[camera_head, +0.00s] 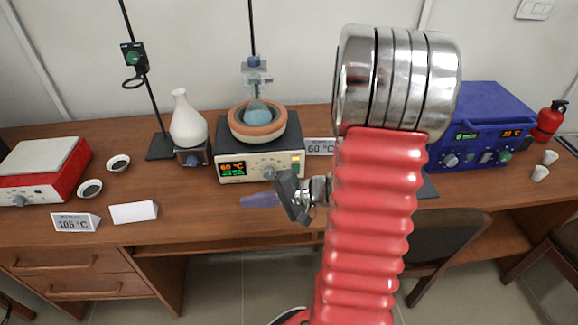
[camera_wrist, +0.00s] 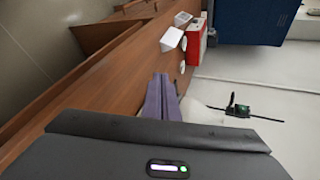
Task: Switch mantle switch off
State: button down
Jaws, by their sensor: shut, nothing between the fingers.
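The heating mantle (camera_head: 235,178) is a cream box with a dark top on the bench in the head view. Its front panel has a lit display (camera_head: 234,168) reading 60 °C and a row of small controls. A pale yellowish part (camera_head: 296,160) is at the panel's right end, too small to tell its position. A glass flask (camera_head: 257,114) with bluish contents sits in the mantle's orange ring (camera_head: 258,130). My gripper (camera_head: 248,201) is in front of the mantle, below its panel, with purple fingers pointing left. In the wrist view the fingers (camera_wrist: 160,79) are together and empty.
A red-sided hot plate (camera_head: 42,170), dishes and cards (camera_head: 134,212) stand at the left. A white flask (camera_head: 188,120) and stand are left of the mantle. A blue furnace (camera_head: 480,125) and red extinguisher (camera_head: 550,118) are right. A 60 °C card (camera_head: 320,147) stands beside the mantle.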

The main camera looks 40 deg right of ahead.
jog(key=s+d+f+m+t+h, duration=0.1)
jog(key=d+f+m+h, duration=0.1)
jog(key=d, duration=0.3)
jog(key=s+d+f+m+t+h, duration=0.1)
jog(key=d+f+m+h, duration=0.1)
jog(key=d+f, duration=0.2)
jog(key=s+d+f+m+t+h, duration=0.1)
jog(key=d+f+m+h, duration=0.2)
jog(key=d, duration=0.4)
jog(key=shift+d+f+t, duration=0.2)
jog(key=shift+d+t, duration=0.1)
jog(key=shift+t, duration=0.1)
jog(key=shift+w, duration=0.1)
jog(key=shift+w+d+r, duration=0.2)
jog(key=shift+w+d, duration=0.55)
jog(key=shift+w, duration=0.4)
jog(key=shift+w+d+r, duration=0.15)
jog(key=shift+w+d, duration=0.65)
jog(key=shift+w, duration=0.4)
jog(key=shift+w+d+r, duration=0.2)
jog(key=shift+w+d, duration=0.55)
jog(key=shift+w, duration=0.4)
jog(key=shift+w+d, duration=0.1)
jog(key=shift+w+d+r, duration=0.15)
jog(key=shift+w+d, duration=0.25)
jog(key=shift+w, duration=0.1)
jog(key=shift+s+a, duration=0.1)
jog(key=shift+s+a, duration=0.3)
jog(key=shift+s, duration=0.2)
